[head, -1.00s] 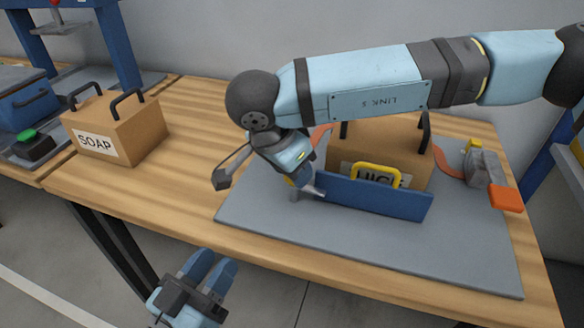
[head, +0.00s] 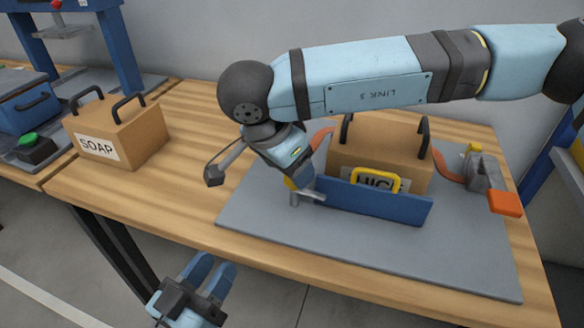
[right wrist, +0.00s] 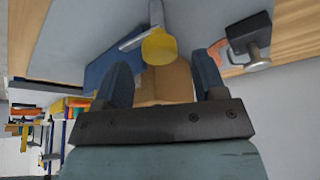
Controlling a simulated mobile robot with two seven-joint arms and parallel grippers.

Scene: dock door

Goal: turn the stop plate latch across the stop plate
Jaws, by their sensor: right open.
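The stop plate (head: 375,202) is a blue upright board with a yellow handle (head: 376,178), standing in front of a labelled brown box. The stop plate latch is at its left end: a yellow knob (right wrist: 159,47) and a grey lever (right wrist: 132,42) on a grey post (head: 294,199). In the right wrist view the lever tip overlaps the plate's edge; I cannot tell whether it lies fully across. My right gripper (right wrist: 163,62) is open, its fingers either side of the knob; contact is unclear. In the head view my wrist partly hides the latch. My left gripper (head: 218,263) is open and empty before the table.
The brown box (head: 385,150) with black handles stands behind the plate on a grey mat (head: 400,252). An orange-handled clamp (head: 488,178) is at the right. A SOAP box (head: 118,130) stands left on the wooden table (head: 165,195). The mat's front is clear.

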